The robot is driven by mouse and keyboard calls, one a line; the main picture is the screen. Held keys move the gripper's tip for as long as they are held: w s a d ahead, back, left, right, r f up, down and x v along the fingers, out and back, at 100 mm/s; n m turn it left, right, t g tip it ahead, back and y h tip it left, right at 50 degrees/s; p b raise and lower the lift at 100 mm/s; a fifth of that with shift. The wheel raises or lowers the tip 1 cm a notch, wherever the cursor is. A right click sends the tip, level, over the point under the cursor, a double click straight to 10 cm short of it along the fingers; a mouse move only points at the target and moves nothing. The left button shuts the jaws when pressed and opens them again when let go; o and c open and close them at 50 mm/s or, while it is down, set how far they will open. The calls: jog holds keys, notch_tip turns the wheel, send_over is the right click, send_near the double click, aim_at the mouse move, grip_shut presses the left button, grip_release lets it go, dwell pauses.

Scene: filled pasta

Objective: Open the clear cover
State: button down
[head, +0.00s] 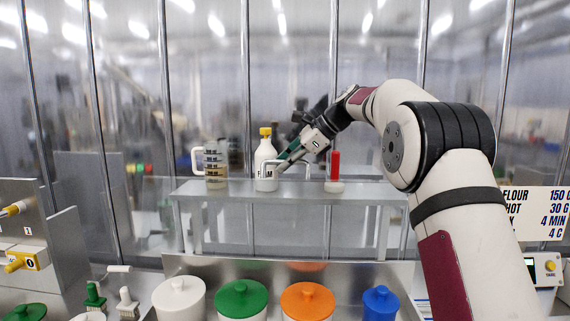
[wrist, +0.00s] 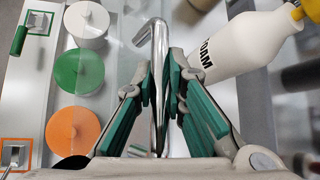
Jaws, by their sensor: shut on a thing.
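My gripper (head: 285,155) is stretched out over the metal shelf, close to the white bottle. In the wrist view its teal fingers (wrist: 163,78) are shut on a bent silver handle (wrist: 157,32), with the bar running between them. The handle also shows in the head view (head: 307,168). The clear cover (wrist: 122,62) is a see-through sheet beside the handle, over the lidded pots; its edges are faint. In the head view the cover is hard to make out, so I cannot tell its angle.
A white FOAM bottle (head: 265,158) with a yellow cap stands right beside the fingers. A measuring jug (head: 215,165) and a red-handled tool (head: 335,168) stand on the metal shelf (head: 350,192). White (head: 179,298), green (head: 241,299), orange (head: 307,300) and blue (head: 381,303) lidded pots are in front.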

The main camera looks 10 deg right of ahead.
jog(key=shift+r, duration=0.1)
jog(key=c, duration=1.6)
grip_release()
jog(key=v, duration=1.2)
